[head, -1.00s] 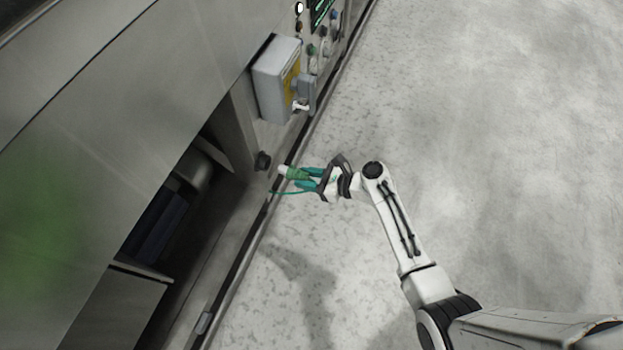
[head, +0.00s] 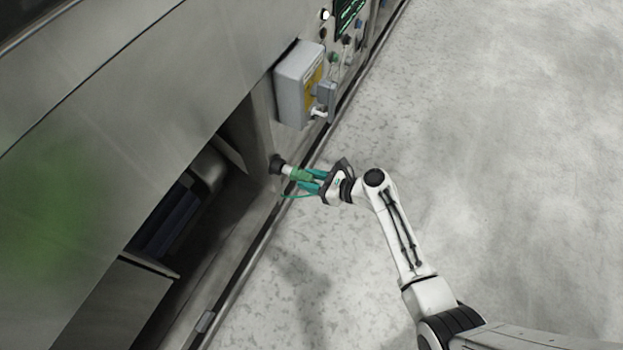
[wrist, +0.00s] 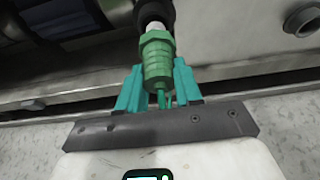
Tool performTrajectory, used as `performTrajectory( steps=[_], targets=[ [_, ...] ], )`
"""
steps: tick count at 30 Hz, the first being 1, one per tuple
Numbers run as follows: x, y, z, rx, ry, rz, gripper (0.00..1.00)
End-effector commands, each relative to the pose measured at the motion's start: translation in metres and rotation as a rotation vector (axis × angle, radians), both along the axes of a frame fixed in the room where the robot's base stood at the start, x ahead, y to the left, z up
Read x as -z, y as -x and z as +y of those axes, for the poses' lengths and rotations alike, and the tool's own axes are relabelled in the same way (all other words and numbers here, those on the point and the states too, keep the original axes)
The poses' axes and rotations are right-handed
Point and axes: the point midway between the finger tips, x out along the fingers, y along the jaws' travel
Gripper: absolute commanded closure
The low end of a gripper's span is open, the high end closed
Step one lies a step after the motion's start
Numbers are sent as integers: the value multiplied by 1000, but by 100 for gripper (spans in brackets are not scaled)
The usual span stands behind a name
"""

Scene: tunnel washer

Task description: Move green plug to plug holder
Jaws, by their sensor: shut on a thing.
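The green plug (head: 299,174), ribbed with a white tip, is held between the teal fingers of my gripper (head: 308,181). In the wrist view the plug (wrist: 157,60) points away from my gripper (wrist: 158,78), which is shut on its body. A thin green cable (head: 296,196) hangs from it. A black round fitting on the machine wall (head: 277,162), seemingly the plug holder, is straight ahead of the tip. In the wrist view the white tip meets this black holder (wrist: 154,11); how far it is inside I cannot tell.
A grey box (head: 297,85) with a yellow label and a grey connector (head: 325,98) sits on the machine wall above the holder. A dark open recess (head: 180,215) is to the left. The floor (head: 500,130) on the right is clear.

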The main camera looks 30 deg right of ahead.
Motion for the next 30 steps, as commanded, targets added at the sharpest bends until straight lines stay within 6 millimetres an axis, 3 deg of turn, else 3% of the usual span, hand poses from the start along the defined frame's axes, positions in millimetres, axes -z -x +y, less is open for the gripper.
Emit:
performTrajectory(
  steps=[30],
  targets=[
    [1,-15,12,-1,-1,1,100]
  ],
)
